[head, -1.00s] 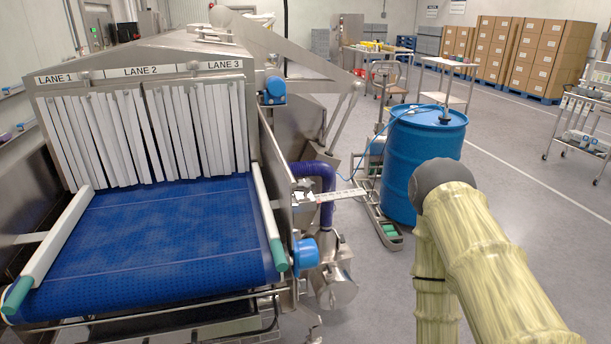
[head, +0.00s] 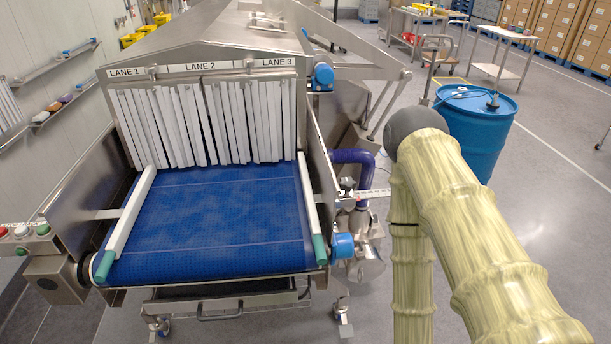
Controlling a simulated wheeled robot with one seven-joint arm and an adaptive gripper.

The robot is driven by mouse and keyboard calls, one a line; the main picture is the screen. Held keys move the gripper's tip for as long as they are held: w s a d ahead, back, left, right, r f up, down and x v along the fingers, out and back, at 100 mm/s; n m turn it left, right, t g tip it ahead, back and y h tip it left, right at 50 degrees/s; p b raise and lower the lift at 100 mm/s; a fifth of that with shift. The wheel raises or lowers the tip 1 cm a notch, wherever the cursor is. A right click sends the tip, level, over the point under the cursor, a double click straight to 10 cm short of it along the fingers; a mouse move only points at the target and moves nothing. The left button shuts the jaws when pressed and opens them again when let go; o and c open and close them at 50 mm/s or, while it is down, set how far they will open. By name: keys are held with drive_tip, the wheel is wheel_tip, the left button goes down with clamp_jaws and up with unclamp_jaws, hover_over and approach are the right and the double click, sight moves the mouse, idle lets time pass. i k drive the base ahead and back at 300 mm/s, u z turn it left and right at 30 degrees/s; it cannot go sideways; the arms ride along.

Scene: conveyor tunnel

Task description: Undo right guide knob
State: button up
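The right guide rail (head: 309,212) is a white bar with a green end, lying along the right side of the blue belt (head: 215,215). Beside it, outside the conveyor's right side plate, a small dark knob (head: 346,186) sits at the inner end of a pale marked strip (head: 374,194). The knob is too small to tell whether it is tight or loose. The left guide rail (head: 130,220) lies along the belt's left side. My arm, in a pale yellow sleeve, stands at the right of the head view. My gripper is out of view.
White strip curtains (head: 205,125) hang at the tunnel mouth under lane labels. A blue cap (head: 343,246) and purple hose (head: 350,157) are near the knob. A blue drum (head: 475,135) stands behind my arm. A button box (head: 22,233) is at far left. The right floor is open.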

sight(346, 183)
drive_tip(key=u, duration=2.6)
drive_tip(key=k, duration=0.7)
drive_tip(key=z, duration=2)
